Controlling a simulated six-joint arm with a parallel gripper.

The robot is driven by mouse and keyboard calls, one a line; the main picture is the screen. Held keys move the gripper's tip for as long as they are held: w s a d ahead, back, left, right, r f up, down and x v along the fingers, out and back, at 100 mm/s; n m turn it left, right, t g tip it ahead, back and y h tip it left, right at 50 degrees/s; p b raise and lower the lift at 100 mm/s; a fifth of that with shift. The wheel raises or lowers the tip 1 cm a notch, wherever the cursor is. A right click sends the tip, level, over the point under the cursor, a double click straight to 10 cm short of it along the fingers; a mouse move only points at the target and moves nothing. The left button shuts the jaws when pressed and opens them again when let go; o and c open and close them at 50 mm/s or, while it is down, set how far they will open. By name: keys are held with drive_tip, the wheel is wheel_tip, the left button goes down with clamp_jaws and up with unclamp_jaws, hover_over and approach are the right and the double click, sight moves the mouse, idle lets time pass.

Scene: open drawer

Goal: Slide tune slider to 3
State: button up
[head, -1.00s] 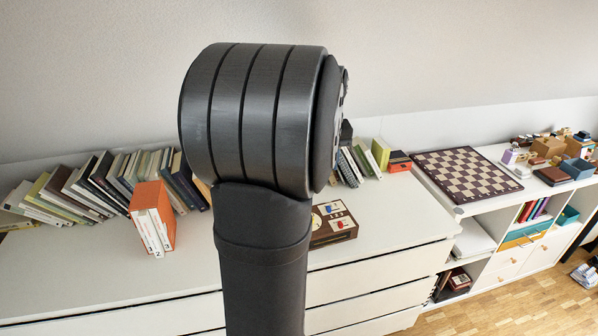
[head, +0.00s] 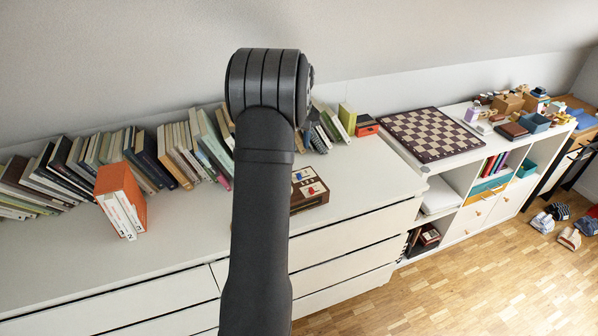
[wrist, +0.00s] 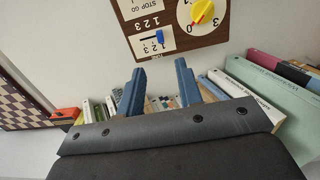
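A brown wooden control board (head: 312,196) lies on the white dresser top, partly hidden behind my arm in the head view. In the wrist view the board (wrist: 186,45) is at the top, cut off by the frame edge. It has a small white panel with a blue slider knob (wrist: 160,37) on a dark slot and printed numbers around it. The picture is too small to tell the knob's exact setting. My gripper (wrist: 158,78) is open and empty, its two blue fingers apart, short of the board in the wrist view. The head view hides it behind my arm.
A yellow dial (wrist: 202,12) sits beside the slider panel on the board. A row of leaning books (head: 185,150) lines the wall. An orange book box (head: 122,200) stands at left, and a chessboard (head: 432,133) lies at right. The dresser top (head: 365,180) right of the board is clear.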

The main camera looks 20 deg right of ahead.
wheel_tip(320, 180, down, 12)
drive_tip(key=shift+r, duration=0.15)
drive_tip(key=shift+c, duration=0.4)
clamp_jaws()
